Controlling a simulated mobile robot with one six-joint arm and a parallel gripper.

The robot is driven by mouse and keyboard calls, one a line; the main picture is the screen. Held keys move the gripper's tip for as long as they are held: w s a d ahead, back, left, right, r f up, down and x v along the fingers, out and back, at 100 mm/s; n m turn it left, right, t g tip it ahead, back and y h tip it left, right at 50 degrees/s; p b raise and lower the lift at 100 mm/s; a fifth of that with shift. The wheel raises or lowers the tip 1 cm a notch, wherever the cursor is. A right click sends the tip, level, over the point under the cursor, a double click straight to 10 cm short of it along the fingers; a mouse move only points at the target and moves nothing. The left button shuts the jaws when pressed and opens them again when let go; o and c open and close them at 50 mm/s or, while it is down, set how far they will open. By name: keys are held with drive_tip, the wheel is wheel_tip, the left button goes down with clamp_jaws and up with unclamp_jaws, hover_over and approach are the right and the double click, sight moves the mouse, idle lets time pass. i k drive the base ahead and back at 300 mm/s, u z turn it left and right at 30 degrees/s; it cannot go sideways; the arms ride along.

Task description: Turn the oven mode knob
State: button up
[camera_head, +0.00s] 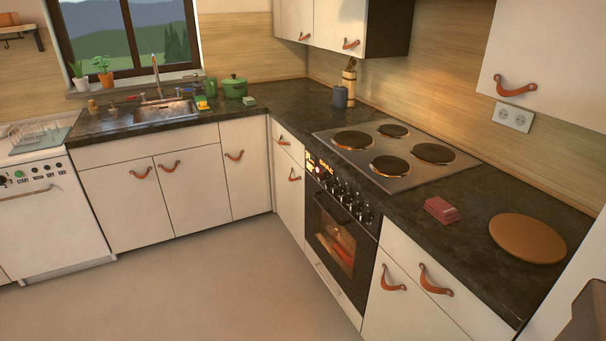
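The oven (343,232) is built in below the hob, with a black front and a lit window. Its control panel (338,188) carries a row of several small dark knobs and a glowing orange display at the far left end. The knobs are small and seen at a slant, so I cannot tell which one is the mode knob or how it is turned. My gripper is not in view.
The hob (396,184) has several plates, some glowing orange at the rim. A red box (441,210) and a round brown board (527,239) lie on the dark counter. White drawers with leather pulls (435,281) flank the oven. The floor (210,290) before it is clear.

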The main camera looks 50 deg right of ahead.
sight(321, 177)
drive_tip(key=z, duration=0.05)
drive_tip(key=i, duration=1.7)
drive_tip(key=z, duration=0.4)
